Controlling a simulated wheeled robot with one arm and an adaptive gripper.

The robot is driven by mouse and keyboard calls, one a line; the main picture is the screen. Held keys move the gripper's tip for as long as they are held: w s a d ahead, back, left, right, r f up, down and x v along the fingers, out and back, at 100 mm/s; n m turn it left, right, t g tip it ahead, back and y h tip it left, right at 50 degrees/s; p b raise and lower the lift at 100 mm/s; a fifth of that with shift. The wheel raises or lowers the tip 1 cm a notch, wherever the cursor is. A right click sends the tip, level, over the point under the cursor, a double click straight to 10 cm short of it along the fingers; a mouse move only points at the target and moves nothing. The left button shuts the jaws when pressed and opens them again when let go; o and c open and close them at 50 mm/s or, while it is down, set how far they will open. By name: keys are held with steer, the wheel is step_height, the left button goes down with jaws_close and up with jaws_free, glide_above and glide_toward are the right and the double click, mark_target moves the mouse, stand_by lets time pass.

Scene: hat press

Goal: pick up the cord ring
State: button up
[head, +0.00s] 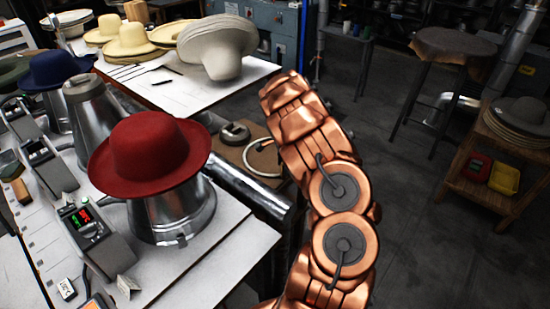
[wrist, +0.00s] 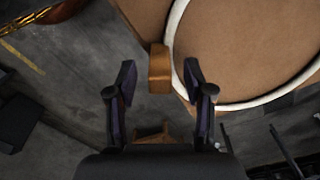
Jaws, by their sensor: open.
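The cord ring is a white loop on a brown surface. In the head view the cord ring (head: 246,160) shows left of my copper arm, which hides its right part. In the wrist view the cord ring (wrist: 243,105) curves through the upper right, partly out of frame. A tan tab (wrist: 160,72) sits at the ring's left side. My gripper (wrist: 160,80) is open, and its two dark fingers appear on either side of the tab, with gaps to both. I cannot tell the height left between fingers and tab. The fingers are hidden in the head view.
The brown surface (wrist: 240,50) ends beside the tab, with dark floor beyond. A red hat (head: 150,150) on a metal press stands left of the ring. A white table (head: 190,85) with pale hats is behind. A stool (head: 455,45) and a wooden stand (head: 500,185) are right.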

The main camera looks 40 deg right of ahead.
steer(key=shift+f, duration=0.15)
steer(key=shift+c, duration=0.4)
jaws_close()
